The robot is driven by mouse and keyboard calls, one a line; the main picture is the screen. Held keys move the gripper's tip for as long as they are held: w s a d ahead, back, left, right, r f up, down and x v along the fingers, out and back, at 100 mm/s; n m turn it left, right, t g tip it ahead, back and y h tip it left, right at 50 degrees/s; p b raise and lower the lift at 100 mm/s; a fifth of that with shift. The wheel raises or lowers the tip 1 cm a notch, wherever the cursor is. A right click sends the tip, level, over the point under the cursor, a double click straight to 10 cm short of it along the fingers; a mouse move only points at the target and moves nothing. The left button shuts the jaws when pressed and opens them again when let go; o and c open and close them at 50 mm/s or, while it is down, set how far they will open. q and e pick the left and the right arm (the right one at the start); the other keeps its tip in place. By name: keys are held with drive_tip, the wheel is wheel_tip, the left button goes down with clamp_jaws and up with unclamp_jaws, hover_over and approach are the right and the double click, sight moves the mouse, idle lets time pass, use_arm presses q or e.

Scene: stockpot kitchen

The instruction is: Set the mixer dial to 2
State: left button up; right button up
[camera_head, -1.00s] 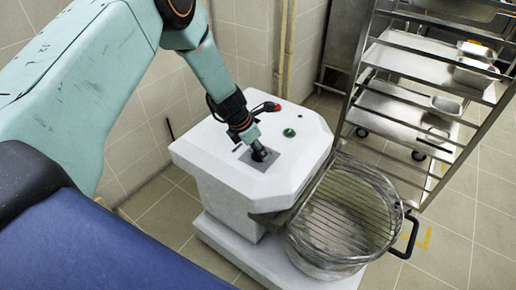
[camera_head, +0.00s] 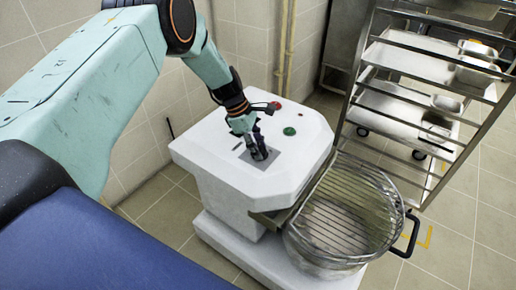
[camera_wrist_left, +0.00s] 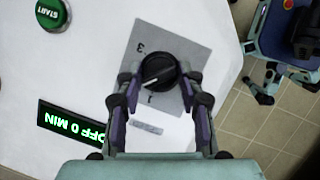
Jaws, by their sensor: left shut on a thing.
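The white mixer (camera_head: 215,160) stands by the tiled wall, with a grey dial plate (camera_head: 272,158) on its top. My left gripper (camera_head: 259,150) reaches down onto this plate. In the left wrist view the black round dial (camera_wrist_left: 158,72) sits between the two fingers of my left gripper (camera_wrist_left: 157,88), which is shut on it. The dial's white pointer line slants toward the lower left. A 3 shows above left of the dial and a 1 below it; the 2 is not visible, and the left finger covers part of the plate. My right gripper is not in view.
A green START button (camera_wrist_left: 52,14) and a display (camera_wrist_left: 72,126) reading OFF 0 MIN lie beside the plate. A red button (camera_head: 277,104) is at the mixer's back edge. A wire-guarded bowl (camera_head: 340,225) is at its front right. A tray rack (camera_head: 410,110) stands behind.

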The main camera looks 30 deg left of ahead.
use_arm(q)
drive_tip(key=shift+f+m+g+b, duration=0.1)
drive_tip(key=shift+m+g+b, duration=0.5)
drive_tip(key=shift+m, duration=1)
drive_tip(key=o, duration=1.1)
drive_tip(key=shift+w, duration=0.1)
drive_tip(key=shift+o, duration=0.2)
drive_tip(key=v, duration=1.2)
drive_tip(key=shift+a, duration=0.15)
